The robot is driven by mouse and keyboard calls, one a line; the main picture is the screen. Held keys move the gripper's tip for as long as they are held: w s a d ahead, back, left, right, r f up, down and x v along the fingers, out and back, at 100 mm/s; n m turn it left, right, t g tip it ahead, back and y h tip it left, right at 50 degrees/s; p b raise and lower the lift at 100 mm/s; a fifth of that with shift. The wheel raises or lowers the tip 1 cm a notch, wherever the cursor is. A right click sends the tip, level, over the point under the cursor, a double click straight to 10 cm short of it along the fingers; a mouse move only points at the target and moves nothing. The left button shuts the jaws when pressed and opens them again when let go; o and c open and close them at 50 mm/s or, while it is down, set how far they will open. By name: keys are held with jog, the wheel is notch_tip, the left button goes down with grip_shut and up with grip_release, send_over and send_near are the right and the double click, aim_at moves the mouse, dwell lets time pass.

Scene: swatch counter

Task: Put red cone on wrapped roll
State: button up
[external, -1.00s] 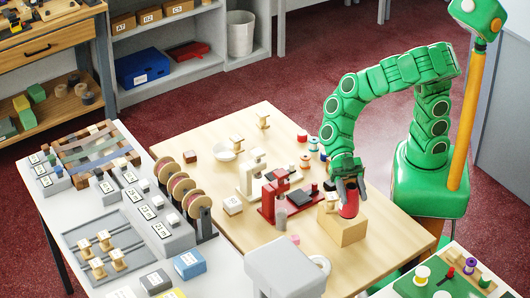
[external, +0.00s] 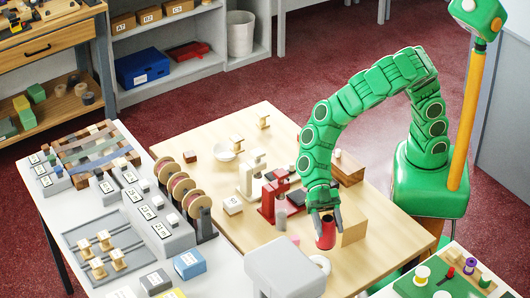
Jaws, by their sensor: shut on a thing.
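My gripper (external: 325,219) points down over the front right part of the wooden table and is shut on the red cone (external: 325,234). The cone is upright, to the left of a pale wooden block (external: 353,234). I cannot tell whether its base touches the table. A white round thing (external: 321,261), with its lower left part hidden behind a grey box, is just in front of the cone. It may be the wrapped roll, but I cannot tell for sure.
The grey box (external: 285,262) stands at the table's front edge. A red stand (external: 268,204) and a grey cylinder (external: 281,218) are left of my gripper. The table's right part (external: 390,235) is clear.

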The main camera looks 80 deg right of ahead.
aim_at(320, 244)
jog(key=shift+w+a+f, duration=0.25)
jog(key=shift+a+f, duration=0.15)
jog(key=shift+f, duration=0.65)
jog(key=shift+w+a+f, duration=0.3)
jog(key=shift+a+f, duration=0.1)
jog(key=shift+f, duration=0.7)
jog(key=shift+w+a+f, duration=0.25)
jog(key=shift+a+f, duration=0.15)
jog(key=shift+f, duration=0.65)
jog(key=o, duration=1.4)
jog(key=shift+f, duration=0.1)
jog(key=shift+w+d+r, duration=0.15)
jog(key=shift+d+r, duration=0.1)
jog(key=v, duration=1.1)
jog(key=shift+d, duration=0.2)
